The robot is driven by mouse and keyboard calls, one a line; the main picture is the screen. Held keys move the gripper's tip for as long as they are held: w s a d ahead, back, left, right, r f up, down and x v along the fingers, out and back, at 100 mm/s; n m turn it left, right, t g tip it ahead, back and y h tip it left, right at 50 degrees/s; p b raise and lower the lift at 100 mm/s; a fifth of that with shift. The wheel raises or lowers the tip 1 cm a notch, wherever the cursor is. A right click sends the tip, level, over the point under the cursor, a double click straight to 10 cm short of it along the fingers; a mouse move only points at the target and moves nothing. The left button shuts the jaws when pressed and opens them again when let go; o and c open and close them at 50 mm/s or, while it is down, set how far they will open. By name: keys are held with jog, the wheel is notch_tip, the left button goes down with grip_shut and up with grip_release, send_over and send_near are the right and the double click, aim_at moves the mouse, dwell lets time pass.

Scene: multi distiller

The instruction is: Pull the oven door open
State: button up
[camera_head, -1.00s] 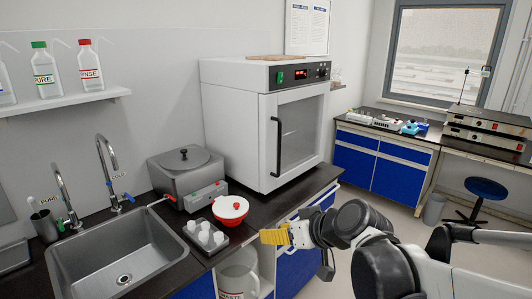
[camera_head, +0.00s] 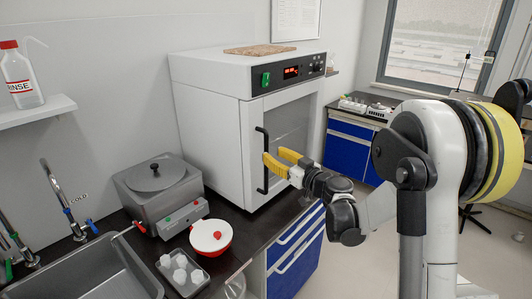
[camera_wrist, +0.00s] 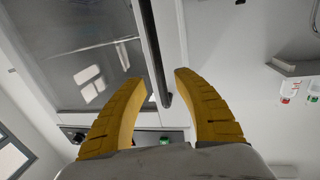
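The oven (camera_head: 215,120) is a white box on the dark counter. Its door (camera_head: 290,125), with a glass window, looks shut. A black vertical bar handle (camera_head: 262,140) runs along the door's left edge. My gripper (camera_head: 273,155) has its two yellow fingers apart at about the handle's mid-height. In the wrist view, the handle (camera_wrist: 153,50) appears between the open fingertips (camera_wrist: 154,76) and the door glass (camera_wrist: 75,50) lies to its left. I cannot tell whether a finger touches the handle. One finger partly hides the handle in the head view.
A grey water bath (camera_head: 150,205) and a red bowl with a white lid (camera_head: 211,237) stand left of the oven. A tray of white cups (camera_head: 181,273) and a sink (camera_head: 85,278) are nearer. A brown board (camera_head: 260,50) lies on the oven.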

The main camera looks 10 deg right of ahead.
jog(key=shift+x, duration=2.2)
grip_shut()
jog(key=shift+b, duration=0.3)
